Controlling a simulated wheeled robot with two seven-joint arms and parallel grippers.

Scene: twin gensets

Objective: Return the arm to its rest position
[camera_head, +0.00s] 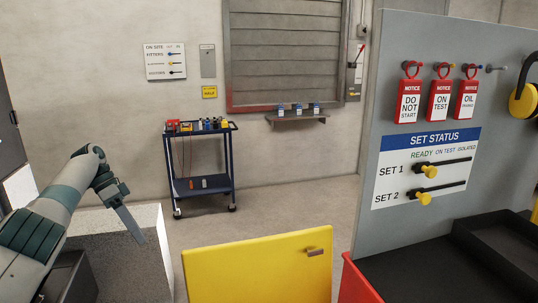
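My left arm (52,213) comes in from the left, grey-white with dark green bands, bent at a raised joint. My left gripper (134,231) points down beside a pale speckled block and seems to hold nothing. Its fingers show edge-on as one narrow grey shape, so I cannot tell whether it is open or shut. My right arm and gripper do not show in the head view.
A yellow panel (230,270) with a brown handle stands in front. A grey board (400,150) with red notice tags and a SET STATUS panel (425,168) rises at the right. A dark trolley (205,160) stands by the back wall. Floor between is clear.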

